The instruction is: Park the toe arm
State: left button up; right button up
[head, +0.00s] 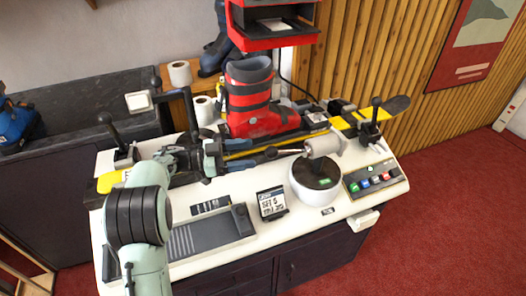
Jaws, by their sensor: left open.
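What looks like the toe arm (322,144), a silver cylinder with a thin rod pointing left, sits over a round white drum (313,190) with a dark top and green display. My left gripper (268,154) reaches across the bench from the left, its open fingers pointing right near the end of that rod. I cannot tell whether they touch it. A red and black ski boot (252,100) stands upright behind the gripper, above a yellow and black ski (350,119). My wrist hides part of the ski. My right gripper is not in view.
A black lever with a white pad (139,101) rises at the back left. Black-knobbed levers (108,121) (375,108) stand at both bench ends. A grey tray (208,233), a small display (271,203) and a button panel (375,178) occupy the white bench top's front.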

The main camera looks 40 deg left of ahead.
pick_arm(q)
jog(key=v, duration=0.5)
jog(key=shift+s+a, duration=0.2)
dwell(0.4)
